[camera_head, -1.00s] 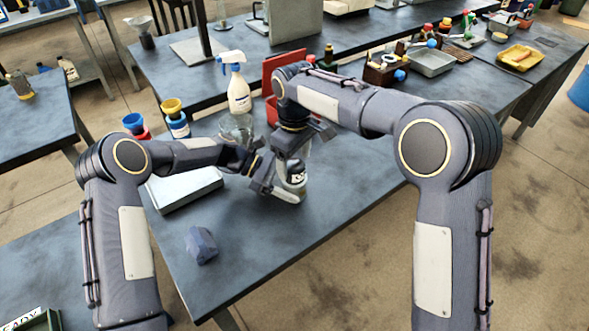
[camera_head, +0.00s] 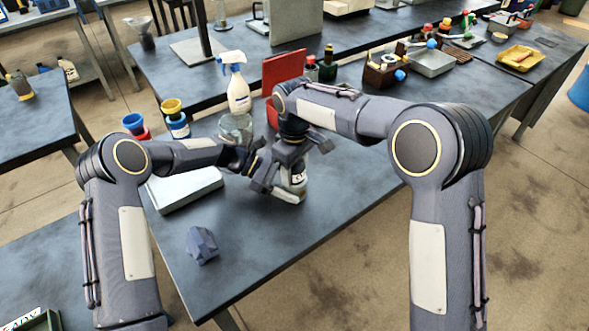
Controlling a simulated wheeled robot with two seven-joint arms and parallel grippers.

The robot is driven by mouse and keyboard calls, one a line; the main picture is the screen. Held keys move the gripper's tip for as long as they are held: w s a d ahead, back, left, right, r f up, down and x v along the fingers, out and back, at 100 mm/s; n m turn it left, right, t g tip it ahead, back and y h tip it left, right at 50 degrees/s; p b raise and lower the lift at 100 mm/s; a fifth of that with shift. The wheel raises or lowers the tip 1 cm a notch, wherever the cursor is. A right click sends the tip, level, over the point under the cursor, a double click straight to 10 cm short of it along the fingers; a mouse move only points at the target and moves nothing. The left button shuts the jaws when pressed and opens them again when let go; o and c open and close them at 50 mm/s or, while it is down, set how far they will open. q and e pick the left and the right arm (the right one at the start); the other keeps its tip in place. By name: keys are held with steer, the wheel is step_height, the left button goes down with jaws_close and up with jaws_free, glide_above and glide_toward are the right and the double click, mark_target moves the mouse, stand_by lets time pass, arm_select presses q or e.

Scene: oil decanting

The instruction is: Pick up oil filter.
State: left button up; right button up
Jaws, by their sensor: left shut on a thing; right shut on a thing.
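No oil filter can be made out for sure. A clear jar with a dark-and-white label (camera_head: 294,181) stands near the table's middle, partly hidden by my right gripper. My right gripper (camera_head: 284,176) reaches down over this jar and appears shut on it. My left gripper (camera_head: 252,166) is just left of it, close to the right gripper. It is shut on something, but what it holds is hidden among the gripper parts.
A pale flat tray (camera_head: 184,188) lies left. A crumpled blue rag (camera_head: 202,245) lies in front. The tabletop (camera_head: 280,240) at front right is clear.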

steer(key=shift+r, duration=0.1)
step_height(320, 180, up, 10)
steer(key=shift+f, duration=0.1)
stand_by(0.3)
arm_select(q)
steer(key=o, duration=1.3)
steer(key=v, duration=1.2)
steer(key=shift+d+r, duration=0.1)
